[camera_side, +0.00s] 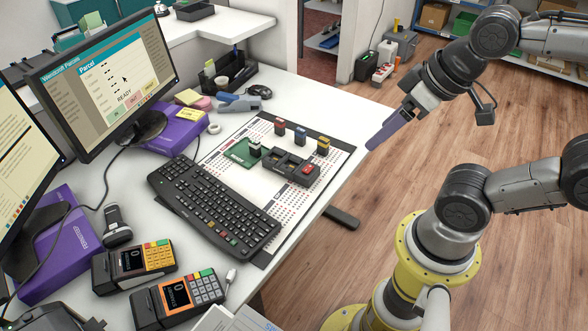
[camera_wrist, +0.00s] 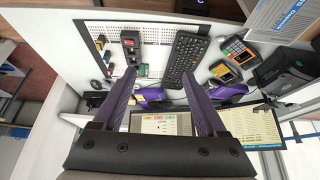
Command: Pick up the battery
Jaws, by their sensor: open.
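Several small upright dark blocks stand on the white gridded mat: one with a red top (camera_side: 280,127), one with a blue top (camera_side: 300,135) and one with a yellow top (camera_side: 323,147). Another small block (camera_side: 255,147) stands at a green board (camera_side: 238,153). A black holder (camera_side: 283,168) has a red piece (camera_side: 308,169) at its right end. I cannot tell which piece is the battery. My gripper (camera_side: 372,146) is open and empty, up by the counter's right edge, apart from the blocks. Its purple fingers (camera_wrist: 159,73) spread wide in the wrist view, where the holder (camera_wrist: 130,54) also shows.
A black keyboard (camera_side: 215,205) lies over the mat's left part. Two card terminals (camera_side: 134,264) (camera_side: 178,298) stand at the front, a monitor (camera_side: 110,80) at the back left. A pen tray (camera_side: 230,74) is behind the mat.

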